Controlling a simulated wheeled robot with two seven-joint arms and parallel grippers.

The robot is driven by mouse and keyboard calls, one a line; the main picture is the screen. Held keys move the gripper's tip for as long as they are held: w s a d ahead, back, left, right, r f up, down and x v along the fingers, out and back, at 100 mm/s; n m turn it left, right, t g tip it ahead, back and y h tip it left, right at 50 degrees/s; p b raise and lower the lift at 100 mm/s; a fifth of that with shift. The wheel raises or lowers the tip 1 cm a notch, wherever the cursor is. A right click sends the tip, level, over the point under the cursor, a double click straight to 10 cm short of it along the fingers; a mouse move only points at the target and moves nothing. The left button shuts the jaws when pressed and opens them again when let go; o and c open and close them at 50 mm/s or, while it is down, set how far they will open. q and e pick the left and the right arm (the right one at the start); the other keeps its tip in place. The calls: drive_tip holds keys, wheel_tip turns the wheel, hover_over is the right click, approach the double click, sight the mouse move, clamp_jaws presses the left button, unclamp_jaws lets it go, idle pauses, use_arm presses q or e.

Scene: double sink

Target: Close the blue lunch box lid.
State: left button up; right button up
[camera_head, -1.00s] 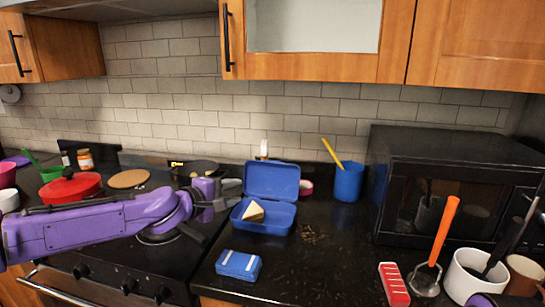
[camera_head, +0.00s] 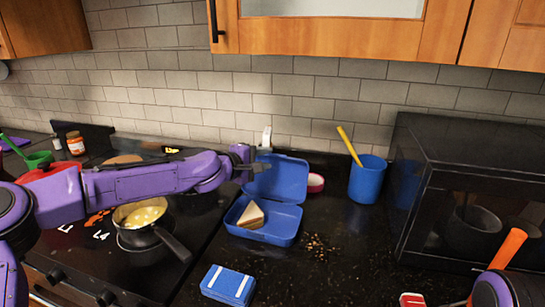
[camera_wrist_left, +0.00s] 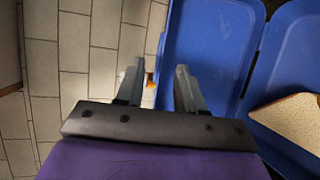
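The blue lunch box (camera_head: 284,236) stands open on the dark counter, its lid (camera_head: 290,180) raised at the back. A sandwich wedge (camera_head: 251,216) lies in its left part; the wrist view also shows the sandwich (camera_wrist_left: 296,122). My left gripper (camera_head: 252,168) is at the lid's upper left edge. In the left wrist view, its two fingers (camera_wrist_left: 158,84) are apart with nothing held between them. The right-hand finger overlaps the lid's (camera_wrist_left: 207,50) near edge in that view; I cannot tell whether it touches. My right gripper is out of view.
A blue box with white stripes (camera_head: 228,285) lies in front. A blue cup (camera_head: 368,181) with a yellow utensil and a black microwave (camera_head: 455,185) stand to the right. A pan of food (camera_head: 142,215) sits on the stove at left.

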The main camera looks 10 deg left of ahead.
sight(277, 156)
use_arm(q)
drive_tip(key=x, duration=0.4)
drive_tip(key=shift+w+a+f, duration=0.1)
drive_tip(key=shift+f, duration=0.1)
drive_tip(key=shift+r, duration=0.15)
clamp_jaws()
idle(1.0)
